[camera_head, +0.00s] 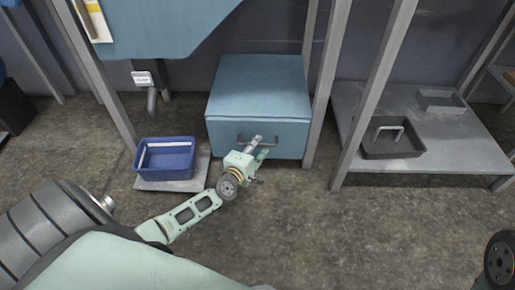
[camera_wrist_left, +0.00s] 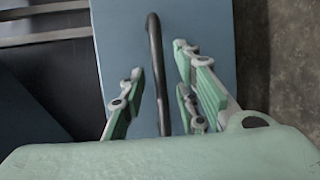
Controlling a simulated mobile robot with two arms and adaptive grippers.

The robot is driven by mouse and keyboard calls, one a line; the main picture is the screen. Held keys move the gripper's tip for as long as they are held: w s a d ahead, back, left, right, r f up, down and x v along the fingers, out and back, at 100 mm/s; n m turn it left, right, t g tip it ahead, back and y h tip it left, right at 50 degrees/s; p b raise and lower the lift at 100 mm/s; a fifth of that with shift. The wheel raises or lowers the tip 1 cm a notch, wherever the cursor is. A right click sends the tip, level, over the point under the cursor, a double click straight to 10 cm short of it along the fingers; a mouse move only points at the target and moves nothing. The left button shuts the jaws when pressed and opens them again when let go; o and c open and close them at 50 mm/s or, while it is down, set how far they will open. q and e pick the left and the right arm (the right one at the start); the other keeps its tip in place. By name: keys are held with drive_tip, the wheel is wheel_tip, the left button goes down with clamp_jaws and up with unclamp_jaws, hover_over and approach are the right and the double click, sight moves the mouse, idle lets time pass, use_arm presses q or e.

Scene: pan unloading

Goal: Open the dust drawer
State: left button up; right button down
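The dust drawer is a blue box (camera_head: 258,95) on the floor under the blue machine, with a dark bar handle (camera_head: 243,140) on its front; it looks closed. My left gripper (camera_head: 261,147) is in front of the drawer at the handle. In the left wrist view, the handle (camera_wrist_left: 154,50) runs between the open fingers of the left gripper (camera_wrist_left: 160,85), with a gap visible on each side. Part of the handle is hidden by the gripper in the head view. My right gripper is not in view.
A blue bin (camera_head: 165,172) stands on a grey plate left of the drawer. Grey frame legs (camera_head: 325,80) rise right of the drawer. A low grey shelf (camera_head: 455,155) at the right holds a dark tray (camera_head: 392,148). The floor in front is clear.

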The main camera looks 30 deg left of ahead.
use_arm(q)
drive_tip(key=shift+w+f, duration=0.1)
drive_tip(key=shift+w, duration=0.5)
clamp_jaws()
